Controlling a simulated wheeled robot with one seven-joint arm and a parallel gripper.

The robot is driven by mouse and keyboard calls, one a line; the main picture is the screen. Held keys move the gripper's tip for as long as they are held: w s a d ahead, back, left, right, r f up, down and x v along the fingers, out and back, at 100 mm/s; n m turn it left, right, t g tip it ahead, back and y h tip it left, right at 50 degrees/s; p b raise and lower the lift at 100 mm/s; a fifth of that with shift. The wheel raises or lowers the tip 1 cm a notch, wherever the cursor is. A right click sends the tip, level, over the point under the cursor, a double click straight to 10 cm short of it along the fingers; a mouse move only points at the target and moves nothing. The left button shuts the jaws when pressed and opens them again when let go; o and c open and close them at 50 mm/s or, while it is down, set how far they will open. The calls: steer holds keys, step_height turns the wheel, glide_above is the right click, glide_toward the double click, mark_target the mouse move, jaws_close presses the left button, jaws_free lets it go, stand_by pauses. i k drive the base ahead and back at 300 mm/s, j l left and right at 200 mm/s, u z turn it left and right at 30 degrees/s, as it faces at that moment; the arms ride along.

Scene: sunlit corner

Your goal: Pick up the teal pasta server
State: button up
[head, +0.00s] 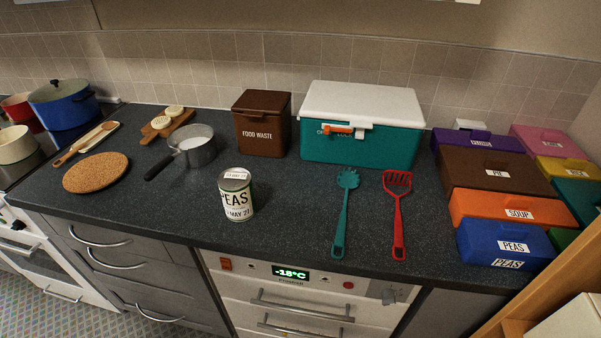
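The teal pasta server (343,213) lies flat on the dark countertop (290,225). Its toothed head points to the back, near the teal cooler box, and its handle end lies near the counter's front edge. A red slotted turner (398,213) lies to its right, roughly parallel and apart from it. Nothing covers the pasta server. My gripper is not in view.
A can of peas (237,194) stands left of the pasta server. Behind are a teal cooler box (360,148) with a white lid and a brown food waste bin (262,125). Labelled boxes (505,240) fill the right. Bare counter surrounds the server's handle.

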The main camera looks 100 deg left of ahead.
mark_target(347, 179)
steer(key=u, duration=2.05)
